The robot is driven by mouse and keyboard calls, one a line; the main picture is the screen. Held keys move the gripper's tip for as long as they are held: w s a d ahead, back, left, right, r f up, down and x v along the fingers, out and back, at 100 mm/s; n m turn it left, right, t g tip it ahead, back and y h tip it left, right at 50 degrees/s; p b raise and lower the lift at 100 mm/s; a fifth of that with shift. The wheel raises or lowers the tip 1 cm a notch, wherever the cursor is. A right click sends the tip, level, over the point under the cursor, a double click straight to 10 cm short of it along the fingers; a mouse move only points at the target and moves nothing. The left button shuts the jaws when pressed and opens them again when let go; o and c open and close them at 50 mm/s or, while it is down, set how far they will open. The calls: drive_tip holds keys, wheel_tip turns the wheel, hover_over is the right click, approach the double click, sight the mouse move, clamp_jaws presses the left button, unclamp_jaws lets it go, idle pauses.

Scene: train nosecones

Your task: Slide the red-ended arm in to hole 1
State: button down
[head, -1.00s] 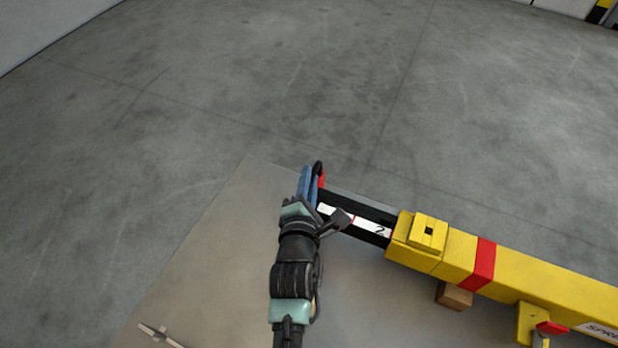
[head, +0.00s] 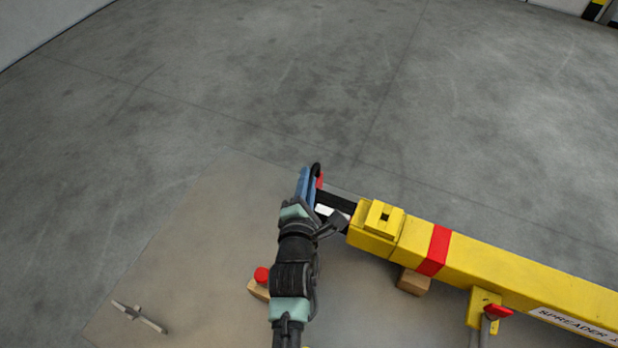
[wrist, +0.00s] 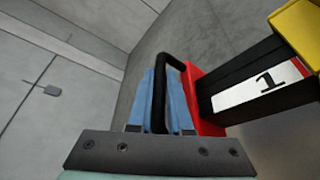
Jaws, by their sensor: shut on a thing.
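My gripper (head: 309,180) is shut on the black handle (wrist: 160,95) of the red-ended arm; its blue fingers (wrist: 180,100) lie either side of the handle in the wrist view. The red end (wrist: 203,102) sits just right of the fingers and shows as a sliver in the head view (head: 320,181). The black arm (head: 338,200) runs from the red end into the yellow spreader beam (head: 530,285). Only a short length is outside. A white label with "1" (wrist: 265,85) shows on it in the wrist view. My wrist hides part of the arm in the head view.
A wooden block (head: 413,281) lies under the beam. A red-topped wooden piece (head: 261,278) is left of my arm. A grey cross-shaped item (head: 138,316) lies on the mat (head: 200,230). A red-handled stand (head: 492,315) is at the beam. Far floor is clear.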

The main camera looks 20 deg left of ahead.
drive_tip(key=shift+d+f+h, duration=0.15)
drive_tip(key=shift+d+h, duration=0.15)
drive_tip(key=shift+d, duration=0.05)
drive_tip(key=c, duration=0.8)
unclamp_jaws()
drive_tip(key=shift+c, duration=0.2)
drive_tip(key=shift+a, duration=0.15)
drive_tip(key=v, duration=1.3)
drive_tip(key=shift+b, duration=0.35)
